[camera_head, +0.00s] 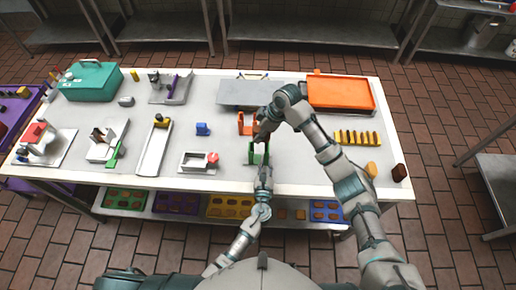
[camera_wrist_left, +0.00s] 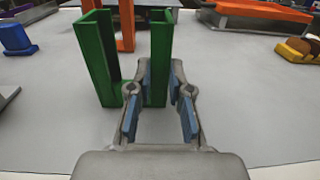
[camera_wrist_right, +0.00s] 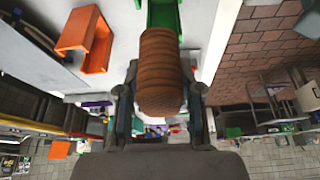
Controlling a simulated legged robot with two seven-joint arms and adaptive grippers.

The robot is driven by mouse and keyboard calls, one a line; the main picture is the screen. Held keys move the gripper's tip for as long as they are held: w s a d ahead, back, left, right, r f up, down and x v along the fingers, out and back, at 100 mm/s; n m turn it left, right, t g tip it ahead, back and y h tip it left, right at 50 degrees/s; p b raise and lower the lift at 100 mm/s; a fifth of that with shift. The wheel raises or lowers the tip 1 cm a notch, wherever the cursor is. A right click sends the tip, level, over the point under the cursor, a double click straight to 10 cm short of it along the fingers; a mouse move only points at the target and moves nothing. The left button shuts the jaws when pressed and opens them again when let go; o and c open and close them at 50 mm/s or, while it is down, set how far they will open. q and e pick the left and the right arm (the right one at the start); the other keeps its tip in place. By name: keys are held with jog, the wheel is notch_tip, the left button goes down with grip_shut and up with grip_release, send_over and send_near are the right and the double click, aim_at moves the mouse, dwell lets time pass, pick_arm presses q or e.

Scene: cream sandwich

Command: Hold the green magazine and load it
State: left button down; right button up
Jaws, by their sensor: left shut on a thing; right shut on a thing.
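The green magazine (camera_head: 251,155) is an upright, open-fronted channel near the table's front edge; it stands large in the left wrist view (camera_wrist_left: 100,65). My left gripper (camera_head: 263,168) is shut on its right wall, with blue pads (camera_wrist_left: 160,88) on either side. My right gripper (camera_head: 262,138) is above and behind the magazine, shut on a brown ridged piece (camera_wrist_right: 160,75) that looks like biscuits. In the right wrist view the green magazine (camera_wrist_right: 164,16) shows just beyond the brown piece, which appears apart from it. The right gripper hides part of the magazine in the head view.
An orange magazine (camera_head: 245,124) stands just behind the green one. A yellow rack (camera_head: 340,137) with several brown pieces lies to the right, and a dark brown block (camera_head: 399,173) near the right corner.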

aim_at(265, 141)
jog(key=r+m, duration=0.1)
jog(key=r, duration=0.1)
jog(key=d+r+m, duration=0.1)
jog(key=r, duration=0.1)
jog(key=d+r+m+t, duration=0.1)
jog(key=shift+r, duration=0.4)
notch_tip(265, 141, down, 5)
jog(key=shift+d, duration=0.1)
jog(key=shift+f, duration=2.05)
jog(key=shift+f, duration=0.35)
jog(key=shift+f, duration=0.25)
jog(key=o, duration=1.2)
jog(key=shift+c, duration=0.2)
